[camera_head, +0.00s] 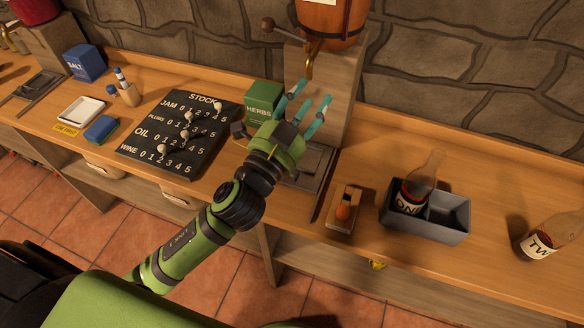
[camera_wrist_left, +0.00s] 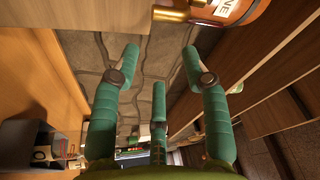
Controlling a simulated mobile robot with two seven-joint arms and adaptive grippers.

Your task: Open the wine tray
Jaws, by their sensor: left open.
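Below the spout a dark metal tray (camera_head: 318,160) lies on the counter, partly hidden by my gripper. My right gripper is out of view.
A green herbs box (camera_head: 263,97) stands close behind my gripper. A black stock board (camera_head: 180,130) with pegs lies left. A grey two-part bin (camera_head: 440,232) holding a bottle (camera_head: 418,185) stands right, with another bottle (camera_head: 550,238) farther right. The counter between them is clear.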

